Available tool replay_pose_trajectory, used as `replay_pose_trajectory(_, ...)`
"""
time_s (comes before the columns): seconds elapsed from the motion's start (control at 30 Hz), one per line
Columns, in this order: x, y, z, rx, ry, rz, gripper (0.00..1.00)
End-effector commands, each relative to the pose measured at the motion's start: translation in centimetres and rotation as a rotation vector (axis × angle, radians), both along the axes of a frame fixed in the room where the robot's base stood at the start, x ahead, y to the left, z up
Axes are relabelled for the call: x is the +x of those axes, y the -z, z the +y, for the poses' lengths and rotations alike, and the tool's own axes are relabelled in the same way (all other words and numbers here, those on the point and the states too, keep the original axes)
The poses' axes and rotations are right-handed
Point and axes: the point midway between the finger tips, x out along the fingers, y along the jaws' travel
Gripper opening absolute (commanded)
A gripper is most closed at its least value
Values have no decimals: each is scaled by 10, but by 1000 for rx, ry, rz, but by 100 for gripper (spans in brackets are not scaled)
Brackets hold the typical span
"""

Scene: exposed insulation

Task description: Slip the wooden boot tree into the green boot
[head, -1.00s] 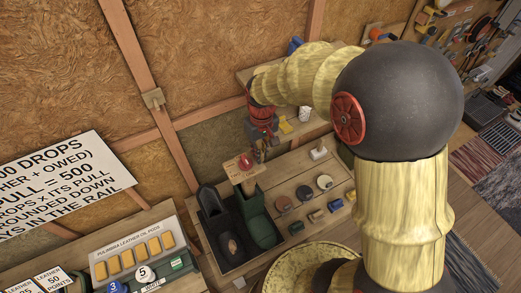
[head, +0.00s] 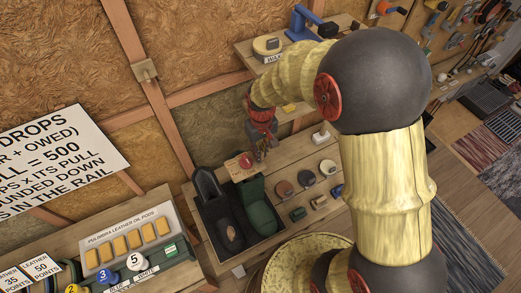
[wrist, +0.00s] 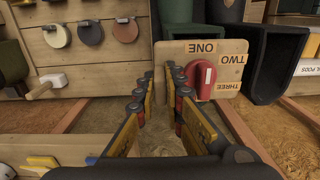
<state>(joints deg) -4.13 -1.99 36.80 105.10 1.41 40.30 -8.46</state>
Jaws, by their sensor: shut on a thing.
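The green boot (head: 262,218) stands in the right side of a dark tray (head: 212,245). Its shaft also shows at the top of the wrist view (wrist: 176,12), behind a wooden plate. My gripper (head: 262,152) hangs just right of that plate in the head view, above the boot's rear end.
The plate (wrist: 215,60), marked ONE, TWO, THREE with a red knob, sits close to the fingers. A black boot (head: 208,188) stands left of the green one. Oil pods (head: 134,239) stand lower left.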

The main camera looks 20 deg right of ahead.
Motion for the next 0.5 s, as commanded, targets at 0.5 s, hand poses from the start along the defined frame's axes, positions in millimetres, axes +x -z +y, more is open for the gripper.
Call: replay_pose_trajectory(0.5,1,6,0,0,0,-2,14)
